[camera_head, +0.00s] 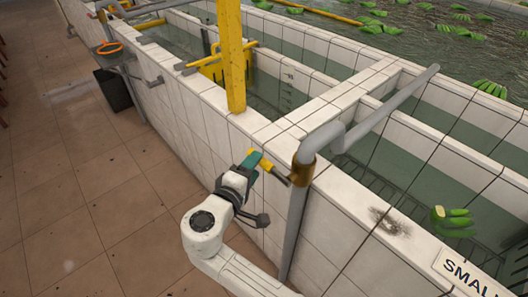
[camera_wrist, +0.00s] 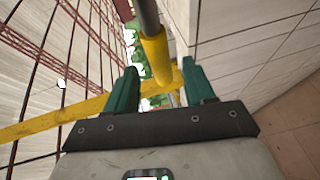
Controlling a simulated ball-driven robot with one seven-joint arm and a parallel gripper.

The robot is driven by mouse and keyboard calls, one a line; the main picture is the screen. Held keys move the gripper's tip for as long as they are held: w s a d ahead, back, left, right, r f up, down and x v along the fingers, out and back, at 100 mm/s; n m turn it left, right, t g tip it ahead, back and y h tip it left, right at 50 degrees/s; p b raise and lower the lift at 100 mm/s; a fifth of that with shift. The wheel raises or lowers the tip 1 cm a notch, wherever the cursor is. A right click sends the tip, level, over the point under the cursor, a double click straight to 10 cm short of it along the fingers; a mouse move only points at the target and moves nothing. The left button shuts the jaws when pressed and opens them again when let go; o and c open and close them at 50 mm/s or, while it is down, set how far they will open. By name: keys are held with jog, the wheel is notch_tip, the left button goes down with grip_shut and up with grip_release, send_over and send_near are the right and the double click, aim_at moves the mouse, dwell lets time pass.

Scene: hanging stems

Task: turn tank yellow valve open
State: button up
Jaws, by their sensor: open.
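The valve is a brass-coloured body (camera_head: 302,172) on an upright grey pipe beside the white tiled tank wall. Its lever has a grey stem and a yellow grip (camera_head: 265,165) pointing left toward my gripper. My gripper (camera_head: 253,162), with teal fingers, is open at the yellow grip. In the wrist view the yellow grip (camera_wrist: 155,55) hangs down from the top on its grey stem, between the spread fingers of my gripper (camera_wrist: 160,75). It appears to lie between the fingertips; contact cannot be told.
A yellow post (camera_head: 231,60) stands on the tank wall just behind my gripper; a yellow beam (camera_wrist: 60,120) crosses the wrist view. Grey pipes (camera_head: 385,105) run over the tank. Green bananas (camera_head: 455,222) lie in the water at right.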

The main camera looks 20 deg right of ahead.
jog(key=x, duration=0.6)
jog(key=shift+d+p, duration=0.15)
jog(key=shift+p, duration=0.3)
jog(key=shift+c, duration=0.5)
jog(key=shift+f, duration=0.1)
grip_shut()
